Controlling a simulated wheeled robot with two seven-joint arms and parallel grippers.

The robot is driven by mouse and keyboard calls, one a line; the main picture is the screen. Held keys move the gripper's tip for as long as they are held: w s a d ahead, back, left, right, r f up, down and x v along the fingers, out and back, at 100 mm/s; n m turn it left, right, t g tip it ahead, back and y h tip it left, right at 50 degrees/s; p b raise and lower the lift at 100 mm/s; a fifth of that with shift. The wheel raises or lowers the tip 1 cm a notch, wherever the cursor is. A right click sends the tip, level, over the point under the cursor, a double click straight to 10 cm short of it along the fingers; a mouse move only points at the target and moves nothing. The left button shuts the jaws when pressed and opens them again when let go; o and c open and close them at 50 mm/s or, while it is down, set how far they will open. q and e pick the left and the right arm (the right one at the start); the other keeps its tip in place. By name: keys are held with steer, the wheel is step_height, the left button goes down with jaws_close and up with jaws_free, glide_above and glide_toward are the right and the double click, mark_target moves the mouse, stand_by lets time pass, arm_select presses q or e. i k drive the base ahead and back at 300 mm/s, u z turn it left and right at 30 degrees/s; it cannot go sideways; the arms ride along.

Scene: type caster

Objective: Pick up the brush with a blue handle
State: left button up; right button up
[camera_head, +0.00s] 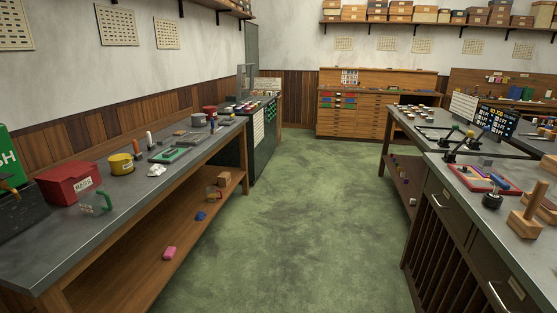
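I cannot clearly make out a brush with a blue handle in the head view. A small blue item (500,182) lies on a red-edged tray (480,185) on the right bench, too small to identify. Another small blue item (201,216) lies on the lower shelf of the left bench and looks blocky. Neither of my grippers shows in this view.
The left bench (60,240) holds a red box (68,183), a yellow tin (121,164) and several small tools. The right bench (440,172) carries a wooden stand (525,215). Open green floor (300,220) runs between them to a wooden drawer cabinet (350,122).

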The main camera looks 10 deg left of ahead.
mark_target(214, 131)
steer(key=u, duration=0.45)
steer(key=i, duration=2.45)
steer(key=u, duration=0.3)
steer(key=k, duration=0.65)
steer(key=z, duration=0.65)
steer(key=i, duration=1.25)
steer(key=z, duration=0.4)
steer(key=i, duration=1.15)
steer(key=u, duration=1.15)
steer(key=i, duration=0.8)
steer(key=u, duration=1)
steer(key=i, duration=0.2)
steer(key=u, duration=0.25)
